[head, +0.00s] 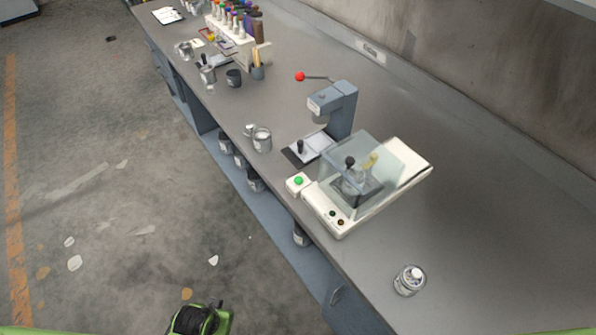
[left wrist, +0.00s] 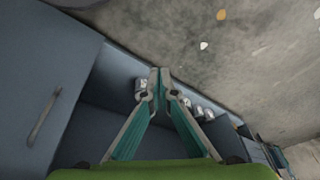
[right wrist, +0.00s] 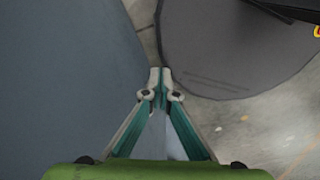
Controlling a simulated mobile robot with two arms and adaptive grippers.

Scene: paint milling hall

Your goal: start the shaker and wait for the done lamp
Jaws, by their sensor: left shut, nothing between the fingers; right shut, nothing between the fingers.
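The shaker (head: 419,165) is a white machine on the bench with a clear cover, which looks closed. Through the cover I see a clamp with a black knob and something yellow; the contents are blurred. A small white box with a green button (head: 298,181) sits at its left front corner. Two small dark round lamps or knobs (head: 333,213) are on its front edge; neither looks clearly lit. My left gripper (left wrist: 160,72) is shut and empty, over the open shelf under the bench. My right gripper (right wrist: 160,72) is shut and empty, away from the shaker.
A grey press with a red-knobbed lever (head: 300,76) stands behind the shaker. An open tin (head: 262,140) is left of it. A lidded jar (head: 409,281) stands alone on the near bench. Several tins sit on the shelf below. The bench right of the shaker is clear.

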